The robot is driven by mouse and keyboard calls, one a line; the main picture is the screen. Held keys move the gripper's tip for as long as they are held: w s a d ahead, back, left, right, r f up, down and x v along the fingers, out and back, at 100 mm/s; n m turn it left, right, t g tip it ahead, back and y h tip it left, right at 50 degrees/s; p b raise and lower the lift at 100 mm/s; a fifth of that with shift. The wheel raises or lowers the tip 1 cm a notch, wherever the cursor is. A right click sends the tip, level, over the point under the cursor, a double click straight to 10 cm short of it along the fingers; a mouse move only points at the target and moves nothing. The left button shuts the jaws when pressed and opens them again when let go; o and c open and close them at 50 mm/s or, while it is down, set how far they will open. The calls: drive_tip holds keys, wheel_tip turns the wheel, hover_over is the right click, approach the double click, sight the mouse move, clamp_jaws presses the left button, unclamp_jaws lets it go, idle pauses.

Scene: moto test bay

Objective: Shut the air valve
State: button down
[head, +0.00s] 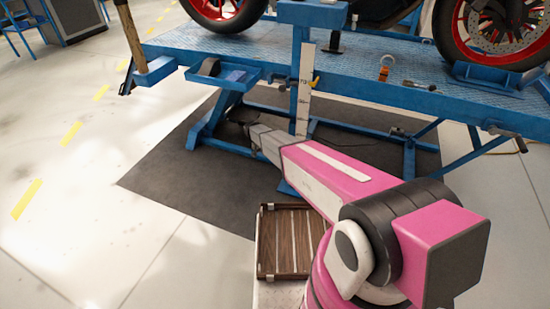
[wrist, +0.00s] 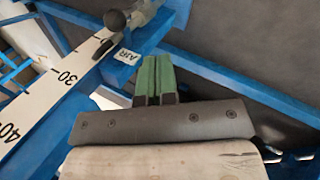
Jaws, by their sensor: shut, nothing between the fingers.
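The wrist view shows a white label reading AIR (wrist: 127,56) on a blue frame part. A fitting with a dark round knob (wrist: 115,19) and a grey metal body sits just beyond the label; it looks like the air valve. Whether its handle stands open or closed I cannot tell. My gripper (wrist: 156,62) has green fingertips pressed together, with nothing between them. In that picture the tips are below and right of the label and knob, apart from the knob. In the head view my pink arm reaches under the lift, and the valve cannot be made out.
A blue lift table (head: 350,70) carries a motorcycle with red-rimmed wheels (head: 490,30). A white ruler (head: 304,90) stands upright at its near side. A blue side tray (head: 225,76) hangs left of it. A wooden slatted crate (head: 266,240) stands in front. Open floor lies left.

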drive_tip(key=s+d+f, duration=0.1)
drive_tip(key=d+f, duration=0.6)
drive_tip(key=d, duration=0.1)
drive_tip(key=shift+s+f, duration=0.15)
drive_tip(key=shift+s, duration=0.2)
drive_tip(key=shift+s, duration=0.1)
